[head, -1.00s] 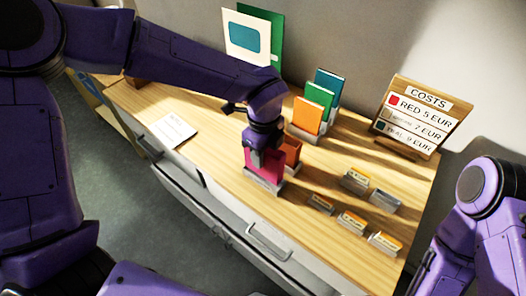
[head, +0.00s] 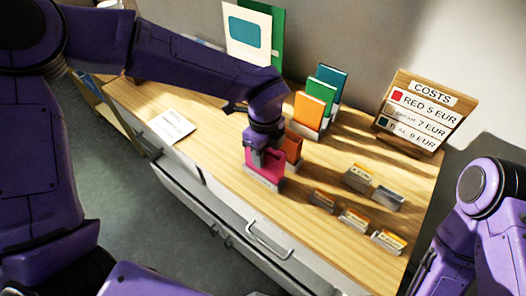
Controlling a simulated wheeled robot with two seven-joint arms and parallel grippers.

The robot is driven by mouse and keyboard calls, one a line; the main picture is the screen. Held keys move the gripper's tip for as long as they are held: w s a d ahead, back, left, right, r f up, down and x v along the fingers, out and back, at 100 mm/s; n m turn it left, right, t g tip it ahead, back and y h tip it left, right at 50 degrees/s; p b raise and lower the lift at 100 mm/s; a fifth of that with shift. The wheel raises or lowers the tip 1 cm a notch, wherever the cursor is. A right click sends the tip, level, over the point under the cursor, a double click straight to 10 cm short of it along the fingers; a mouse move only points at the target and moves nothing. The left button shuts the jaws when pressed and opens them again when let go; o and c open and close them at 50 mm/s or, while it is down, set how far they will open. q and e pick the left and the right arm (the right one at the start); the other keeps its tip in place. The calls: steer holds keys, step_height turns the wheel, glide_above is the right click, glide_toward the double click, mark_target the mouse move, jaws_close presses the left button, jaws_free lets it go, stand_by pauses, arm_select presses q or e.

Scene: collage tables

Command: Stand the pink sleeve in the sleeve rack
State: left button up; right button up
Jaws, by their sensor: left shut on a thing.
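The pink sleeve (head: 264,166) stands upright at a small grey rack (head: 262,183) near the front edge of the wooden table. My left gripper (head: 262,152) reaches down from above and is shut on the pink sleeve's top. The sleeve's lower edge meets the rack; I cannot tell whether it is fully seated. An orange-brown sleeve (head: 292,149) stands just behind it, partly hidden by my gripper. Of my right arm only links show at the right edge; its gripper is not in view.
Orange (head: 307,111), green (head: 320,92) and teal (head: 330,77) sleeves stand in another rack behind. A costs sign (head: 418,108) stands at the back right. Several small card holders (head: 357,177) are at the right. A white paper (head: 171,126) lies left, with clear wood between it and the rack.

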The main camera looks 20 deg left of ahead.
arm_select(q)
steer(key=shift+f, duration=0.1)
steer(key=shift+f+b, duration=0.8)
steer(key=shift+b, duration=0.05)
steer(key=o, duration=1.1)
steer(key=shift+o, duration=0.2)
steer(key=shift+r, duration=0.1)
steer(key=shift+w+r, duration=0.1)
steer(key=shift+r, duration=0.3)
step_height(320, 180, up, 10)
steer(key=b, duration=0.1)
steer(key=shift+f+b, duration=0.2)
steer(key=shift+b, duration=0.2)
steer(key=shift+d, duration=0.1)
